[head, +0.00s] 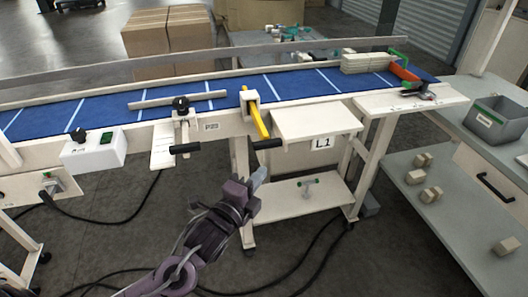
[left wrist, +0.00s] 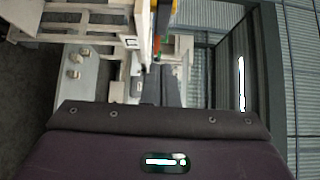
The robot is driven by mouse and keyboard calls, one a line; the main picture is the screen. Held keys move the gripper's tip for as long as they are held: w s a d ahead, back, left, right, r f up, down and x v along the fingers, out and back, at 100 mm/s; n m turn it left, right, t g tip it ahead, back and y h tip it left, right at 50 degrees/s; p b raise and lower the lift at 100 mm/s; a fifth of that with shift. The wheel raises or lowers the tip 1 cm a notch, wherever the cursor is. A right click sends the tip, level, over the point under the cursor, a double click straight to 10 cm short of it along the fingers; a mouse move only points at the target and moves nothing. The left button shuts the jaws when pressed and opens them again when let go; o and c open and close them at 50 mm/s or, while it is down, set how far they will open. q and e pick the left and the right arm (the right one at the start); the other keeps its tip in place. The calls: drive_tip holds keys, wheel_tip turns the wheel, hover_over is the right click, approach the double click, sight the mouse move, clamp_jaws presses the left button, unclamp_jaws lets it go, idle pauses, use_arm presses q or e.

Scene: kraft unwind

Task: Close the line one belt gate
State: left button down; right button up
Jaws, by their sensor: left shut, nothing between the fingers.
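The belt conveyor with a blue belt (head: 235,97) runs across the head view; a label "L1" (head: 322,143) hangs on the white stand in front of it. A yellow bar (head: 257,118) slopes from a white bracket on the belt's near edge down towards a black handle (head: 267,144); it looks like the gate. My left gripper (head: 259,178) is shut and empty, below and apart from that handle. In the left wrist view, a small piece of yellow (left wrist: 174,13) shows at the top. My right gripper is not in view.
A second black handle (head: 186,149) sits on a clamp holding a grey guide rail (head: 178,98). A white control box (head: 94,147) is at left. Pale blocks (head: 368,62) and an orange piece (head: 405,74) stand at the belt's right end. A grey bin (head: 497,121) is on the right bench.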

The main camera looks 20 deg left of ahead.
sight(256, 149)
use_arm(q)
drive_tip(key=w, duration=0.2)
drive_tip(key=w+p, duration=0.1)
drive_tip(key=w, duration=0.1)
drive_tip(key=w+p, duration=0.1)
drive_tip(key=w, duration=0.1)
drive_tip(key=shift+w+a+r, duration=0.1)
drive_tip(key=shift+w+a, duration=0.65)
drive_tip(key=shift+w, duration=0.05)
drive_tip(key=w+a, duration=0.2)
drive_tip(key=w, duration=0.1)
drive_tip(key=shift+w+a+b, duration=0.15)
drive_tip(key=shift+w+b, duration=0.15)
drive_tip(key=shift+w+f, duration=0.15)
drive_tip(key=shift+f, duration=0.05)
drive_tip(key=shift+r, duration=0.1)
drive_tip(key=shift+s, duration=0.2)
